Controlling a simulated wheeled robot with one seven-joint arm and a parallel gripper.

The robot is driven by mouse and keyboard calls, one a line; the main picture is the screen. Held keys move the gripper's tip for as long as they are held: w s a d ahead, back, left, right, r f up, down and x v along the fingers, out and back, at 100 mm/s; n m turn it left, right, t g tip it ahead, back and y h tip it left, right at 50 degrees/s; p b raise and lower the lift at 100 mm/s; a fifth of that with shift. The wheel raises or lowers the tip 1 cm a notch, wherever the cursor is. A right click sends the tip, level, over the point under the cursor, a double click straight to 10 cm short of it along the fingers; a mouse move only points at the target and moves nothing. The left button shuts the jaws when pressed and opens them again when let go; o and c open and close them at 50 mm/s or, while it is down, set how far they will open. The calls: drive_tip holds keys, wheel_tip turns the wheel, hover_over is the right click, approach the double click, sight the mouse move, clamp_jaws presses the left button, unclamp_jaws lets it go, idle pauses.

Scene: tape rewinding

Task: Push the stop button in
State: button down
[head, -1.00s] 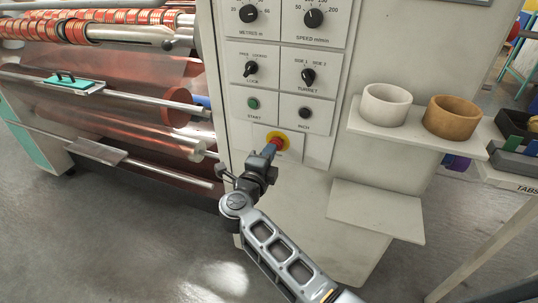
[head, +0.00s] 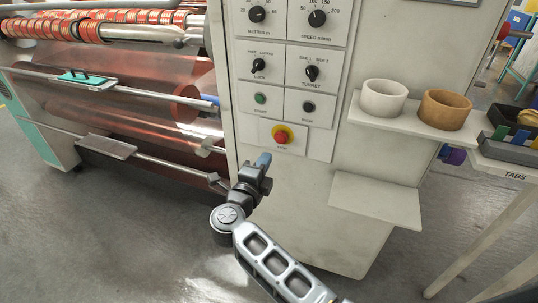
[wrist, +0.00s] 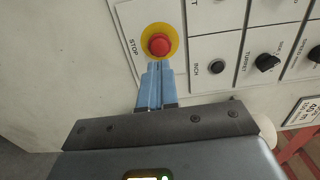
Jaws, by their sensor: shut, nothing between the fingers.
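The stop button (head: 282,136) is a red mushroom cap on a yellow ring, low on the control panel. In the wrist view the stop button (wrist: 159,45) is just beyond the blue fingertips, with the word STOP beside it. My gripper (head: 263,160) is below and a little left of the button in the head view, its blue fingers shut together and empty. In the wrist view my gripper (wrist: 154,68) points at the button. The head view shows a gap between fingers and button. I cannot tell how far in the cap sits.
Above the stop button are a green START button (head: 260,99) and a dark INCH button (head: 308,107), with knobs higher up. A shelf with a white ring (head: 383,99) and a brown ring (head: 445,110) juts out to the right. A lower shelf (head: 375,200) is empty. Film rollers stand left.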

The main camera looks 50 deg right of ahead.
drive_tip(key=v, duration=0.6)
idle(0.5)
drive_tip(key=s+r+n+t+y, duration=0.2)
drive_tip(key=s+r+n+t, duration=0.3)
drive_tip(key=s+n+t, duration=0.65)
drive_tip(key=s+a+r+n+g+y, duration=0.1)
drive_tip(key=s+a+n+y, duration=0.6)
drive_tip(key=s+n, duration=0.3)
drive_tip(key=s+a+r+n+g+y, duration=0.2)
drive_tip(key=s+a+n+y, duration=0.6)
drive_tip(key=s, duration=0.6)
drive_tip(key=shift+a+n+p, duration=0.2)
drive_tip(key=shift+n+p, duration=0.2)
drive_tip(key=shift+n, duration=0.75)
